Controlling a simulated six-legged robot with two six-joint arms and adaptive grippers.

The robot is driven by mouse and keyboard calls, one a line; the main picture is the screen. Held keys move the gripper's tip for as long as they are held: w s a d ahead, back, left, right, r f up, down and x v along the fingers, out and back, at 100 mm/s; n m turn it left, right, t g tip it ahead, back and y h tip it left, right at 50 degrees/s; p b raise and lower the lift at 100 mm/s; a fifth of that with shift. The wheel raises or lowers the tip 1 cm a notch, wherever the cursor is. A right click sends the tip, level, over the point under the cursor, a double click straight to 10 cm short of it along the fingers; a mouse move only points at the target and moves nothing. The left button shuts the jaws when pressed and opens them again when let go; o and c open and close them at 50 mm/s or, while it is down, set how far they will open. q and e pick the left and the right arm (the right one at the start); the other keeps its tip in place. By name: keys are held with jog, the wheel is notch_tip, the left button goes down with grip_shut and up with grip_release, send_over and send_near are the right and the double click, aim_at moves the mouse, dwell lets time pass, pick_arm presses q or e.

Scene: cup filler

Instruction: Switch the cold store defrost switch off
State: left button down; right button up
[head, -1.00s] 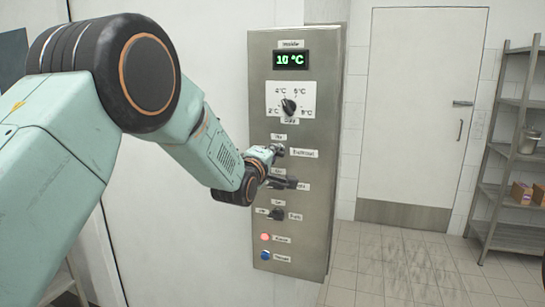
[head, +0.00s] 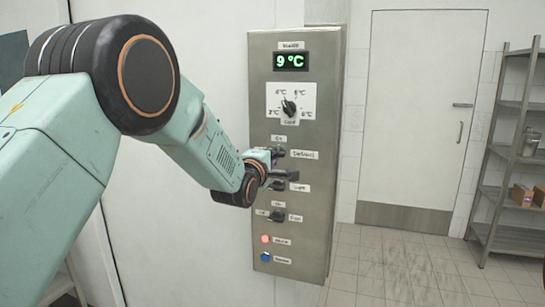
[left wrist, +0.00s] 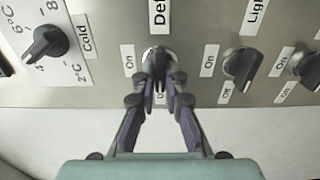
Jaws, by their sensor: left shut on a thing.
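The defrost switch (left wrist: 157,55) is a dark rotary knob on the steel control panel (head: 315,120). In the left wrist view, my left gripper (left wrist: 160,80) has its two fingers closed on the knob's handle, one on each side. The handle points down in that view, toward a label that the fingers partly hide. The "On" label (left wrist: 129,58) is at the left of the knob. In the head view, the Defrost label (head: 304,154) shows just right of my gripper, which partly hides the knob. My right gripper is not in view.
The light switch (left wrist: 241,65) sits close beside the defrost switch. The temperature dial (head: 289,107) and a display (head: 290,61) reading 9 °C are above. A fan switch (head: 277,216), a red button (head: 265,239) and a blue button (head: 265,257) are below.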

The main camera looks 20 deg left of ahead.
pick_arm(q)
jog(key=c, duration=1.4)
grip_release()
jog(key=shift+s, duration=0.15)
jog(key=s, duration=1.1)
jog(key=shift+s+a, duration=0.2)
jog(key=shift+s, duration=0.2)
